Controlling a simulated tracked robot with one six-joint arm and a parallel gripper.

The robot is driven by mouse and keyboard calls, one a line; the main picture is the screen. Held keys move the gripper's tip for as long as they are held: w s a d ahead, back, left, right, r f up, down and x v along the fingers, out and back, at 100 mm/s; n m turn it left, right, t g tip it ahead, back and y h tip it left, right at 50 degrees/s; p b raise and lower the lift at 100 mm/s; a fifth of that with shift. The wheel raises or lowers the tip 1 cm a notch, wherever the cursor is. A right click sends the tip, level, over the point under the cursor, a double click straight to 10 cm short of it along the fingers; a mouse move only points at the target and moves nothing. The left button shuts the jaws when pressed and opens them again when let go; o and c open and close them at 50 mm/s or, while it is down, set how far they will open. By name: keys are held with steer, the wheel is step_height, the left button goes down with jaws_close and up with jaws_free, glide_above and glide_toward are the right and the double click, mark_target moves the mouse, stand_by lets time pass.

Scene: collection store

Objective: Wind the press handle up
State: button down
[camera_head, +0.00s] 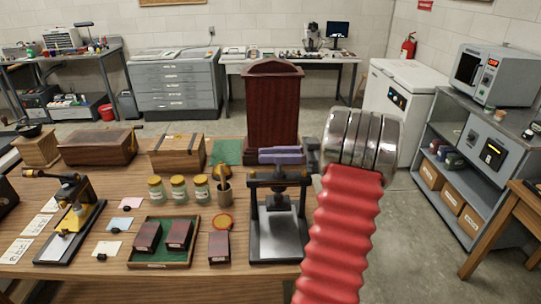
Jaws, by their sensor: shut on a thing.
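The press (279,213) stands upright at the right front of the wooden table. It has a dark frame, two posts and a pale grey bed. My gripper (281,157) shows as purple-grey parts at the top of the press, left of my metal-ringed wrist. It is shut on the press handle, at the top of the press. The handle is mostly hidden by the gripper, so its exact angle cannot be told. My red ribbed arm comes up from the lower right, beside the press.
A tall dark red cabinet (272,105) stands close behind the press. Left of the press are a green-lined tray (180,258) with dark red boxes, several jars (178,188) and a yellow-and-black device (72,212).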

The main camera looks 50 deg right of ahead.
stand_by(0.3)
steer(key=c, duration=1.7)
jaws_free()
steer(key=shift+o, duration=0.2)
